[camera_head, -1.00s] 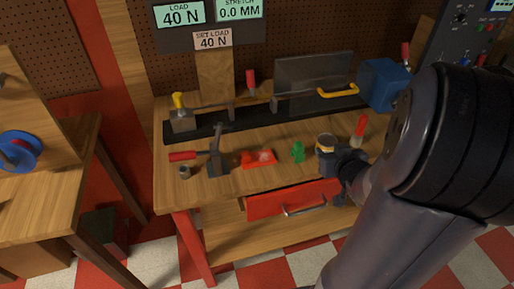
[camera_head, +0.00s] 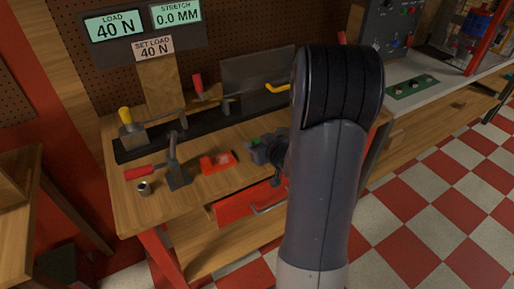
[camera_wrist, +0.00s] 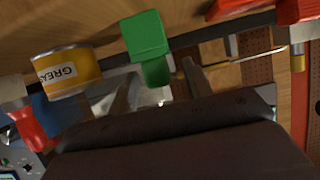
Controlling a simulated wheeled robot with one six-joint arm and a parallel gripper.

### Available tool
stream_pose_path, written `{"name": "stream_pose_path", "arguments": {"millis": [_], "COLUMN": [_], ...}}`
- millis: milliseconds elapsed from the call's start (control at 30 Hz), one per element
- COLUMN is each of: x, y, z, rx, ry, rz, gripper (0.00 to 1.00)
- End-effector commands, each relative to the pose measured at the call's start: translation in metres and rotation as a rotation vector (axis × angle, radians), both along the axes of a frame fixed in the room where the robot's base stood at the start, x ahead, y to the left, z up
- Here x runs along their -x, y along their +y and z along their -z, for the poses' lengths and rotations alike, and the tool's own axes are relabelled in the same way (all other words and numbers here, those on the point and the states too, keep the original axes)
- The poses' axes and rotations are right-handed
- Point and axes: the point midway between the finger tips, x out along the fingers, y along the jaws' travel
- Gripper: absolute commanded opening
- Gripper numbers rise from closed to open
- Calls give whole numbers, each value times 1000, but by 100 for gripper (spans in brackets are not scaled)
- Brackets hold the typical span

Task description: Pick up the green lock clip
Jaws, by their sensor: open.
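The green lock clip (camera_wrist: 146,36) stands on the workbench in the wrist view, just beyond the fingertips and in line with the gap between them. My gripper (camera_wrist: 160,76) is open, a finger on each side of the gap, with nothing held. In the head view my gripper (camera_head: 264,152) is low over the bench, right of the red tray. Only a small green piece of the clip (camera_head: 256,141) shows there; my gripper and arm hide most of it. I cannot tell whether the fingers touch it.
A yellow grease can (camera_wrist: 68,72) stands left of the clip in the wrist view, with a red-handled tool (camera_wrist: 28,125) beyond it. The red tray (camera_head: 218,162), a red-handled lever (camera_head: 150,172) and a small metal cup (camera_head: 144,187) lie on the bench. A red drawer (camera_head: 250,202) is open below.

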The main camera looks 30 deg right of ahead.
Motion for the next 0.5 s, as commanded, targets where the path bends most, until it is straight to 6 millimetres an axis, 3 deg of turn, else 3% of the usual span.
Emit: {"name": "stream_pose_path", "arguments": {"millis": [200, 500], "x": [-20, -22], "y": [1, 1], "z": [8, 9], "rx": [1, 1], "ry": [0, 0], "rz": [-1, 0], "gripper": [47, 44]}}
